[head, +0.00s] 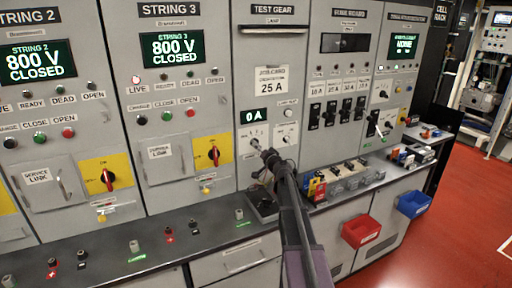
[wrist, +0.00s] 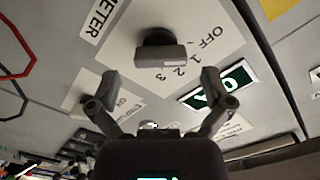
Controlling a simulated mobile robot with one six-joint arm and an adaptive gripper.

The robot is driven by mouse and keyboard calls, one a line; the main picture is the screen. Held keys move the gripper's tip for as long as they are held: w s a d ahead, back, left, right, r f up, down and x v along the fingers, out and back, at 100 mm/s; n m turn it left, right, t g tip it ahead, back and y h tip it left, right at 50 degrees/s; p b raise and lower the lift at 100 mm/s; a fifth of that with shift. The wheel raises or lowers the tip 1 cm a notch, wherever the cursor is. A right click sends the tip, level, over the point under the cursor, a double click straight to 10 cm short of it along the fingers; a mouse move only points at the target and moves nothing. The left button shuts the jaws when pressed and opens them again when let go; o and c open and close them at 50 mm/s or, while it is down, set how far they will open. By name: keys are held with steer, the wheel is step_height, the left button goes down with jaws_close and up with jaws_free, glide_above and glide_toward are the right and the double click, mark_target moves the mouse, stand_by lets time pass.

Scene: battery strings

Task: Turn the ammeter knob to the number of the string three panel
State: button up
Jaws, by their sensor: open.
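The ammeter knob (wrist: 160,50) is a dark knob with a bar-shaped grip, on a pale plate marked OFF, 1, 2 and 3 in the wrist view. I cannot tell which mark it points to. My gripper (wrist: 158,84) is open, with its fingertips apart and just short of the knob, one to each side. In the head view my gripper (head: 262,151) is in front of the test gear panel (head: 272,50) and largely covers the knob. The string three panel (head: 172,10) stands to its left, its screen reading 800 V CLOSED.
A green display (head: 253,116) reads 0 A above the knob; it also shows in the wrist view (wrist: 222,87). A smaller dial (head: 287,139) is to the right. A shelf (head: 215,236) with terminals runs below. Red bin (head: 361,230) and blue bin (head: 413,204) hang at right.

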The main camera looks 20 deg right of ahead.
steer(key=shift+w+a, duration=0.1)
steer(key=shift+w, duration=1.9)
steer(key=c, duration=1)
